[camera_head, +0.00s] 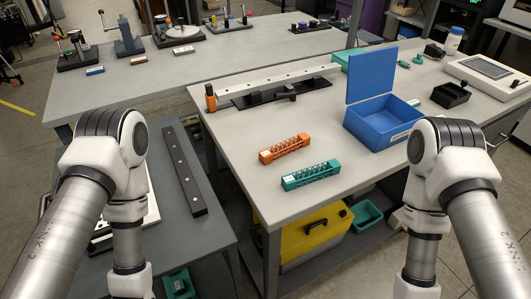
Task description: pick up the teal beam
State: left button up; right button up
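The teal beam (311,175) is a short lattice bar with solid end blocks. It lies near the front edge of the grey table, slightly angled. An orange lattice beam (284,148) of similar shape lies just behind it and to the left, apart from it. My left arm comes in at the left and my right arm at the right, both pointing down. Both grippers are below the picture's edge and out of view. Nothing touches the teal beam.
An open blue box (370,128) with its lid up stands right of the beams. A long rail fixture (275,76) lies behind them. A white device (488,75) and black tray (451,95) are at right. The table (232,142) left of the beams is clear.

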aim_at(290, 181)
jog(key=i+l+z, duration=0.15)
jog(key=l, duration=0.25)
jog(key=i+l+z, duration=0.1)
jog(key=l, duration=0.25)
jog(key=i+l+z, duration=0.25)
jog(key=i+l, duration=0.2)
jog(key=l, duration=0.25)
jog(key=u, duration=1.4)
